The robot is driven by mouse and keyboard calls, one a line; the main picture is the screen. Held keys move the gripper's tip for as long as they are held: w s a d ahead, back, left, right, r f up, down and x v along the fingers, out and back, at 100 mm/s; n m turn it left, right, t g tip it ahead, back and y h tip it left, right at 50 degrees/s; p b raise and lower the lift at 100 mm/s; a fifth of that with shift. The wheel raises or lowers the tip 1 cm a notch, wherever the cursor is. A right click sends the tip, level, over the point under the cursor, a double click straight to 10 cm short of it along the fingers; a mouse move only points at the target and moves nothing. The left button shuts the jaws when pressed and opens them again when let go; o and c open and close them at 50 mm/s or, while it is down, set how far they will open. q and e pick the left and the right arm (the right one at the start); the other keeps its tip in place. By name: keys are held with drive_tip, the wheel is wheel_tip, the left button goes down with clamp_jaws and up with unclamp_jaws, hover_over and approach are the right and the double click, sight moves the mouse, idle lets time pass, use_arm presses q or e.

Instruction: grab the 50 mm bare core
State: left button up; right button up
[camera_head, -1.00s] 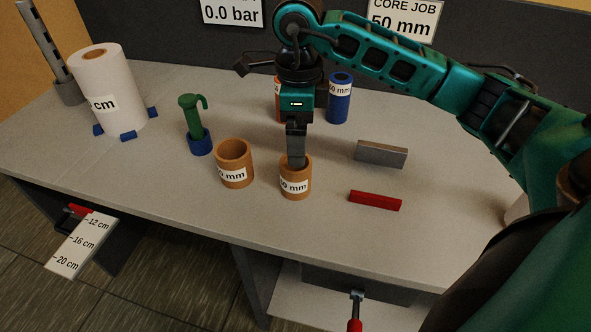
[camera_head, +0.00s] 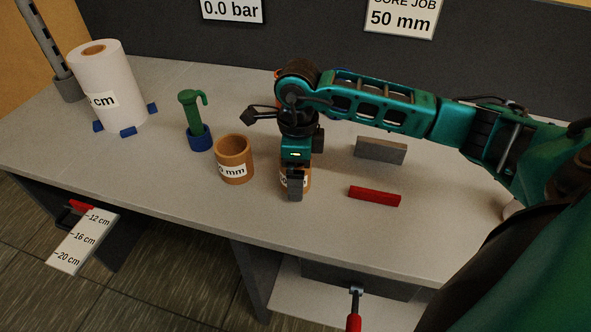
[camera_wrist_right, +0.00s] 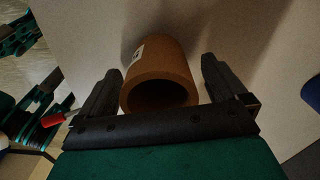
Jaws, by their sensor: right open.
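A small brown bare core (camera_head: 307,180) stands upright on the bench, mostly hidden behind my right gripper (camera_head: 295,194). In the right wrist view the core (camera_wrist_right: 163,62) lies between the two spread fingers of my right gripper (camera_wrist_right: 159,70), with a gap visible on each side. The gripper is open. A second, wider brown core (camera_head: 234,160) stands just to the left, its label ending in "mm" with the first digit unclear. A sign (camera_head: 400,17) reads "CORE JOB 50 mm". My left gripper is not in view.
A grey block (camera_head: 381,150) and a red bar (camera_head: 374,196) lie right of the gripper. A green-handled tool in a blue base (camera_head: 200,139) and a white roll (camera_head: 108,85) stand to the left.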

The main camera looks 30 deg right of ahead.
drive_tip(key=c, duration=1.1)
drive_tip(key=shift+r, duration=0.15)
